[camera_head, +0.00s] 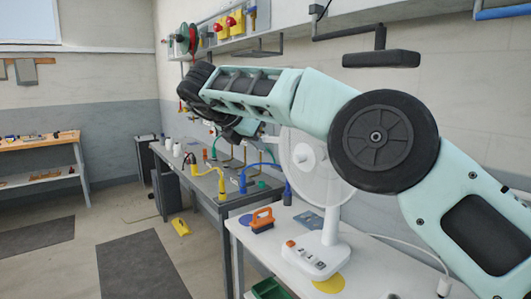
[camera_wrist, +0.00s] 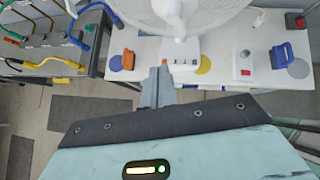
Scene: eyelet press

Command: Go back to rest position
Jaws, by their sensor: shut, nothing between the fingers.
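My gripper (camera_wrist: 160,73) shows in the wrist view as grey fingers lying together, with nothing between them. It appears over the front edge of the white table (camera_wrist: 222,57), apart from the objects there. In the head view my pale green arm reaches across from the lower right to the upper left, raised above the tables. Its fingers are not clear in that view, hidden behind or blending with the dark end of the arm. No object is held.
A white fan (camera_head: 333,240) stands on the white table, partly behind my arm. An orange-handled tool (camera_head: 262,219) and a yellow disc (camera_head: 330,283) lie near it. A grey bench (camera_head: 232,196) with cables stands to the left. Open floor (camera_head: 85,225) lies further left.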

